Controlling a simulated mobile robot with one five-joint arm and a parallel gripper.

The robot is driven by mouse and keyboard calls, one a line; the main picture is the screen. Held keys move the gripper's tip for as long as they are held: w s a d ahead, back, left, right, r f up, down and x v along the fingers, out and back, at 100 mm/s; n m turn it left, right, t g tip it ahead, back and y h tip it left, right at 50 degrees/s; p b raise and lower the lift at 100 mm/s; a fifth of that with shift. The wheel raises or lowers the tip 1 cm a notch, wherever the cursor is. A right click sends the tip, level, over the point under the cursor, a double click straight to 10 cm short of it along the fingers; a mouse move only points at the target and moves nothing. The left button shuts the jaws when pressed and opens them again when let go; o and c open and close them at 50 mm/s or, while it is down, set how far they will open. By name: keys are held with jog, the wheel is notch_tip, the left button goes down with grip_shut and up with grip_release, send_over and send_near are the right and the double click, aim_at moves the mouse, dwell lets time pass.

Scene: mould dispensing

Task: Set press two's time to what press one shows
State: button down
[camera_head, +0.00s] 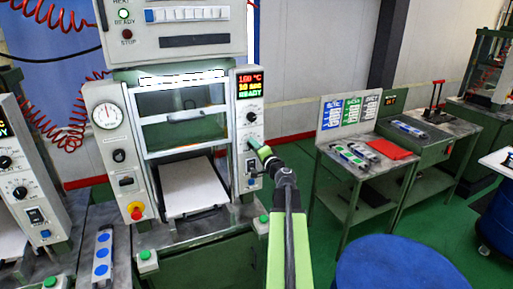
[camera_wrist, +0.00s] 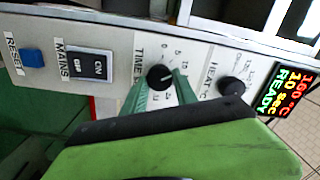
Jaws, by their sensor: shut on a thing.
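My gripper (camera_head: 254,146) is at the control panel of the middle press (camera_head: 180,127). In the wrist view its green fingers (camera_wrist: 158,86) are shut on the black TIME knob (camera_wrist: 160,77), one on each side. The knob has a white pointer mark, and its dial numbers are partly covered. The display (camera_wrist: 289,93) beside it reads 160 °C, 10 sec, READY; it also shows in the head view (camera_head: 250,86). The left press (camera_head: 25,175) is cut off by the frame, and its display (camera_head: 4,122) shows only part of its text. I see no press numbers.
The HEAT knob (camera_wrist: 232,86), MAINS switch (camera_wrist: 90,66) and blue RESET button (camera_wrist: 32,58) share the panel. A green button (camera_head: 263,219) stands below. Work tables (camera_head: 365,165) and a blue drum (camera_head: 398,268) are to the right.

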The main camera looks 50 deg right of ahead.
jog(key=m, duration=0.5)
jog(key=shift+a+f+m, duration=0.1)
jog(key=shift+f+m, duration=0.05)
jog(key=shift+m, duration=0.25)
dwell(0.4)
jog(key=c, duration=1)
grip_release()
jog(key=shift+m, duration=0.3)
jog(key=shift+o, duration=0.2)
